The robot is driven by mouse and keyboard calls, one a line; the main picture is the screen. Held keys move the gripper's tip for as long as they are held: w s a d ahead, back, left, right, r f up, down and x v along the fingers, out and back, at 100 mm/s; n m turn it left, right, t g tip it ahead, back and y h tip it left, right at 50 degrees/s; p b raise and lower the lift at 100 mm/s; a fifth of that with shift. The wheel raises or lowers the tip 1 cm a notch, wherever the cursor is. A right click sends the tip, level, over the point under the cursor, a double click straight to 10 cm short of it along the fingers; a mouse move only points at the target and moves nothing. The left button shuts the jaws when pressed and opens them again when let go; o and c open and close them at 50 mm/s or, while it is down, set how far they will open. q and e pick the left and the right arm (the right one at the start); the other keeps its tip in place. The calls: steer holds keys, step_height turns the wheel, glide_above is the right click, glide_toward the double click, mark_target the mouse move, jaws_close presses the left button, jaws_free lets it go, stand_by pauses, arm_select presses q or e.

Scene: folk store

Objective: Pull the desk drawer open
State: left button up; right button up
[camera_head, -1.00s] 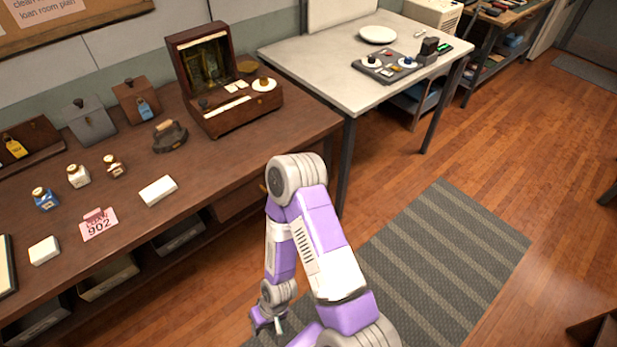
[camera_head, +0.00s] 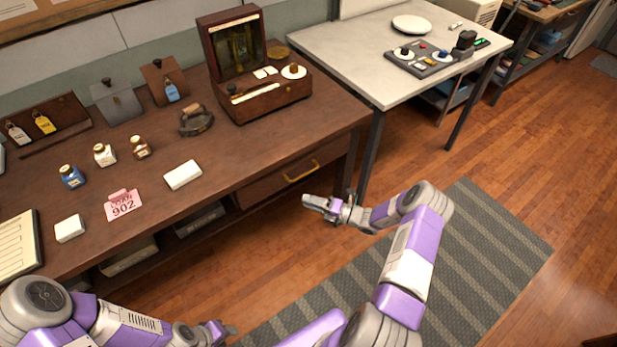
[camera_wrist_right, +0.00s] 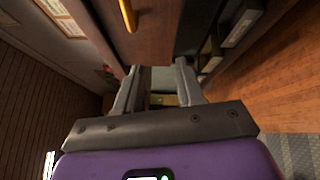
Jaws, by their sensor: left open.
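The wooden desk drawer (camera_head: 262,190) sits under the right end of the brown desk and looks shut. Its brass bar handle (camera_head: 300,171) is on the front face; it also shows at the top of the right wrist view (camera_wrist_right: 128,14). My right gripper (camera_head: 312,207) is in front of the drawer, below and apart from the handle. In the right wrist view its two fingers (camera_wrist_right: 157,82) are spread with nothing between them. My left gripper (camera_head: 228,332) is low at the bottom edge, away from the drawer, open; its fingertips are small here.
The desk top (camera_head: 230,155) holds a wooden box (camera_head: 262,100), bottles, white blocks and a pink 902 card (camera_head: 123,206). Open shelf bins (camera_head: 200,218) are below. A white table (camera_head: 375,85) stands right. Striped mat (camera_head: 480,240) and bare floor lie in front.

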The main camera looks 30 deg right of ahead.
steer(key=d+r+m+t+h, duration=0.2)
steer(key=d+m+t, duration=0.1)
steer(key=d, duration=0.3)
steer(key=x, duration=0.7)
steer(key=shift+w+d+r+m+b, duration=0.2)
steer(key=shift+w+r+m+b, duration=0.2)
steer(key=shift+w+b, duration=0.1)
steer(key=shift+c, duration=0.2)
jaws_close()
